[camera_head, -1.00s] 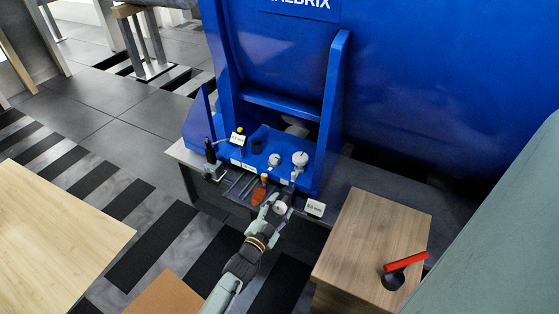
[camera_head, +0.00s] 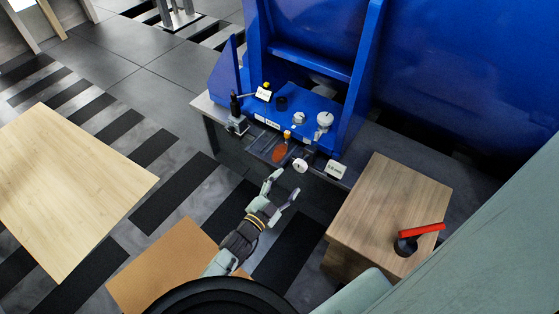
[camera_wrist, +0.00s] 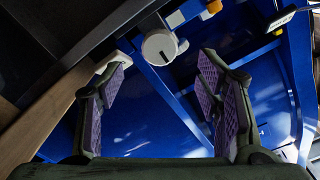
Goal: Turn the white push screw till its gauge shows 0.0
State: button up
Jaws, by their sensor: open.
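The white push screw (camera_head: 300,165) is a round white knob at the front edge of the blue motor's foot. It also shows in the wrist view (camera_wrist: 160,47), with a dark slot mark on its face. A small white gauge display (camera_head: 337,169) stands just right of it; its digits are too small to read surely. My gripper (camera_head: 285,183) is open and empty, a short way in front of the knob and apart from it. In the wrist view the knob lies beyond and between the two purple-padded fingers (camera_wrist: 161,75).
Two more white knobs (camera_head: 299,118) (camera_head: 324,120) and another display (camera_head: 263,94) sit on the blue foot. An orange-handled tool (camera_head: 281,151) lies left of the screw. A wooden block (camera_head: 375,215) with a red-handled tool (camera_head: 421,230) stands at right.

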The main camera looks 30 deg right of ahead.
jog(key=shift+v, duration=1.6)
jog(key=shift+r, duration=0.1)
dwell(0.6)
